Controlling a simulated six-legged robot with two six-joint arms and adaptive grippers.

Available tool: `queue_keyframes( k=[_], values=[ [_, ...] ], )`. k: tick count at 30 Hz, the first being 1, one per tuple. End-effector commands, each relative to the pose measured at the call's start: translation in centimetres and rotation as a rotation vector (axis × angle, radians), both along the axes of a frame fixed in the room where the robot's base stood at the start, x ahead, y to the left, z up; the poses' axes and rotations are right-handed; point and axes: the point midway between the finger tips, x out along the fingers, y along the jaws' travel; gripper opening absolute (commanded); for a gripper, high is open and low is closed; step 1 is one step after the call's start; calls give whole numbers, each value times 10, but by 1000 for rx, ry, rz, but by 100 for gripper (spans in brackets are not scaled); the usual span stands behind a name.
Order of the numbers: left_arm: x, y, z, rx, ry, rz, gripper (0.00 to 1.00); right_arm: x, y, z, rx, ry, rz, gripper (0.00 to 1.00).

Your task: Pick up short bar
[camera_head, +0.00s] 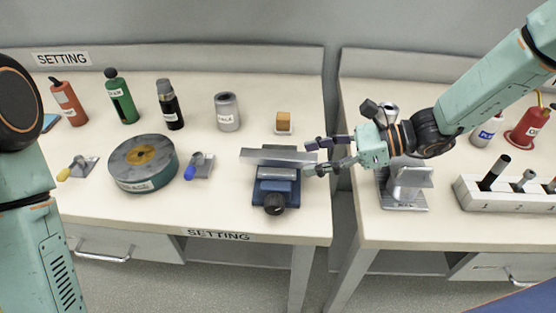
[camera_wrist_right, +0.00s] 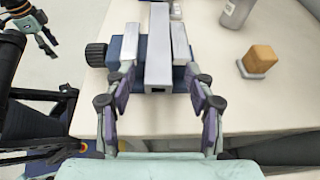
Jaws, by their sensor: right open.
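A grey metal short bar (camera_head: 279,157) lies across the top of a blue vise (camera_head: 275,190) on the left bench. In the right wrist view the bar (camera_wrist_right: 159,48) points end-on towards me, between the vise's grey jaw plates. My right gripper (camera_head: 310,158) is open at the bar's right end. In the wrist view its purple-padded fingers (camera_wrist_right: 160,76) stand on either side of the bar's near end, with gaps to the bar. My left gripper (camera_wrist_right: 42,30) seems to show at the wrist view's top left, too small to read.
A wooden block on a small base (camera_head: 283,123) stands behind the vise. A grey cylinder (camera_head: 227,112), several bottles, a round drum (camera_head: 143,162) and clamps stand further left. A gap separates the benches. A metal stand (camera_head: 405,188) and a numbered white rack (camera_head: 510,196) are on the right bench.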

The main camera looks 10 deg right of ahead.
Motion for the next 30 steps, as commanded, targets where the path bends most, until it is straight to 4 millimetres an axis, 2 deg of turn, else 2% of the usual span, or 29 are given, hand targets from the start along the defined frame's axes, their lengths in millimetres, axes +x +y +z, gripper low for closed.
queue_keyframes(
  k=[10,30],
  values=[
    [0,0,-2,0,0,0,58,1,5,-2,1,-1,-1,55],
    [0,0,-2,0,0,0,58,2,5,-2,1,-1,-1,0]
  ],
)
